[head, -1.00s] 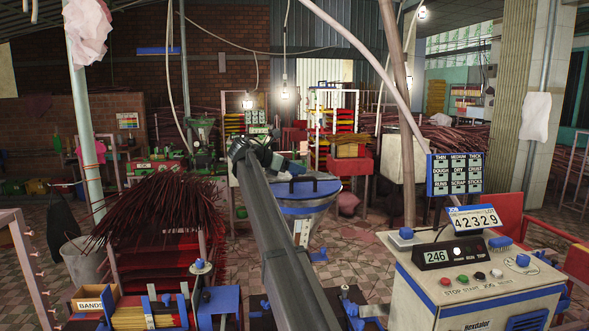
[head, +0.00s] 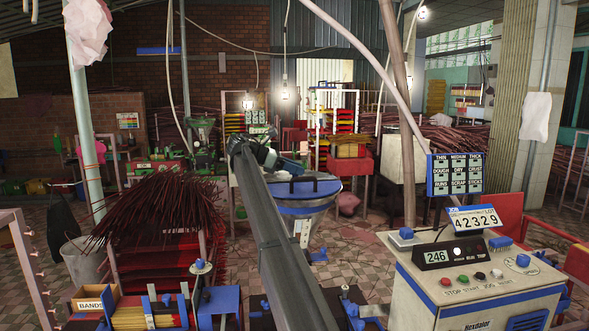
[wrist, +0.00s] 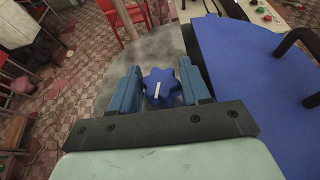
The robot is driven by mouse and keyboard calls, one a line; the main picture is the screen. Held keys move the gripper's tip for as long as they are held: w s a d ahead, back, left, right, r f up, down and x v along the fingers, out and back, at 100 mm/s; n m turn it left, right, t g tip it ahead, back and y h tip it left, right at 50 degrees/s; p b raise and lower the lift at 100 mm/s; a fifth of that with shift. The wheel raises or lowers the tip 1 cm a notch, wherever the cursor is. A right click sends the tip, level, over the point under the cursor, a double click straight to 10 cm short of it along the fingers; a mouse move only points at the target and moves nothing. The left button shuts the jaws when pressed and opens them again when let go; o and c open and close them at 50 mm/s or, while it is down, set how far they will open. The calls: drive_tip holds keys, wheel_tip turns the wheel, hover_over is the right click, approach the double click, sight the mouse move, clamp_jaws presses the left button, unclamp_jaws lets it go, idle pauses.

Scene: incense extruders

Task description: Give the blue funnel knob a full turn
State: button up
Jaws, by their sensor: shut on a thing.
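The blue funnel knob (wrist: 161,86) is a lobed knob with a white line on its top, seen from above in the wrist view. The white line stands close to upright in the picture, leaning slightly. My gripper (wrist: 160,90) has its two blue fingers on either side of the knob, shut on it. The funnel (head: 301,205) is a grey tub with a blue rim at mid-distance in the head view; its blue lid (wrist: 255,85) fills the right of the wrist view. In the head view my arm hides part of the funnel, and I cannot make out the knob there.
Black bar handles (wrist: 296,42) stand up from the lid, to the right of my gripper. In the head view, a control cabinet (head: 480,285) with buttons and displays stands at the front right. A stack of dark red incense sticks (head: 165,210) is at the left.

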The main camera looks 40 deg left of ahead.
drive_tip(key=o, duration=1)
drive_tip(key=shift+c, duration=0.2)
drive_tip(key=n+t+y, duration=0.2)
drive_tip(key=shift+s+d+n, duration=0.15)
drive_tip(key=shift+d+n, duration=0.1)
drive_tip(key=shift+n, duration=0.05)
drive_tip(key=n+t+y, duration=0.1)
drive_tip(key=n+y, duration=0.2)
drive_tip(key=y, duration=0.1)
drive_tip(key=shift+t, duration=0.4)
drive_tip(key=shift+s+a+r+n+y, duration=0.2)
drive_tip(key=shift+n+y, duration=0.1)
drive_tip(key=shift+n, duration=0.1)
drive_tip(key=v, duration=1.3)
drive_tip(key=shift+s+a, duration=0.15)
drive_tip(key=d+y, duration=0.1)
drive_tip(key=d, duration=0.2)
drive_tip(key=d+y, duration=0.1)
drive_tip(key=d, duration=0.2)
drive_tip(key=d+n, duration=0.1)
drive_tip(key=d, duration=0.2)
drive_tip(key=shift+w+f+y, duration=0.35)
drive_tip(key=shift+y, duration=0.05)
